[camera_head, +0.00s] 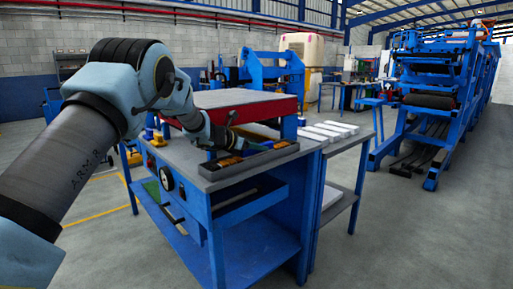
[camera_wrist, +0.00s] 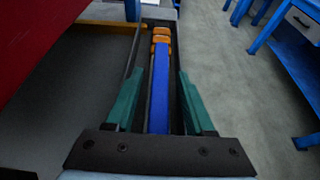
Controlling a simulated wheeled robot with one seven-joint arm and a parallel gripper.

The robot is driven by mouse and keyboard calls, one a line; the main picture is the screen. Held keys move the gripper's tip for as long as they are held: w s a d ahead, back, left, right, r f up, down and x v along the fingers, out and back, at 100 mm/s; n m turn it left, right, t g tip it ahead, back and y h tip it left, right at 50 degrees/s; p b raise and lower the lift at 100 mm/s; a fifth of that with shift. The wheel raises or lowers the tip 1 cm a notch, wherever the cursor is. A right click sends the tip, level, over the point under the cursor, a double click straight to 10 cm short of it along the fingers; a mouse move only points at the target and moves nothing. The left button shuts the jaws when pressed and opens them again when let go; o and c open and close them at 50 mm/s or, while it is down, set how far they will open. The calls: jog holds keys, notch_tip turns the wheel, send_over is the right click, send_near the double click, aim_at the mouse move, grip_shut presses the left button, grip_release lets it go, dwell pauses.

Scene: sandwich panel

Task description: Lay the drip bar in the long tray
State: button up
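A long blue bar with orange pieces at its far end, which looks like the drip bar (camera_wrist: 160,88), lies along the dark long tray (camera_head: 262,164). In the head view the tray runs along the bench's near edge, with orange and blue showing inside. My gripper (camera_wrist: 159,75) is above the tray with its teal fingers apart, one on each side of the blue bar. Gaps show between the fingers and the bar. The bar's near end is hidden behind the gripper's dark body. I cannot tell whether the bar rests fully on the tray floor.
The tray sits on a blue workbench (camera_head: 215,186) with a grey top. A red-edged table (camera_head: 245,110) stands close behind my gripper. A side table with white strips (camera_head: 328,131) is to the right. Open floor lies beyond, before a large blue machine (camera_head: 430,90).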

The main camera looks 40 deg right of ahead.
jog(key=shift+o, duration=0.2)
jog(key=shift+a, duration=0.1)
jog(key=shift+w+a, duration=0.1)
jog(key=shift+a, duration=0.25)
notch_tip(320, 180, up, 4)
jog(key=b, duration=0.3)
send_over(234, 160)
jog(key=shift+w+d, duration=0.1)
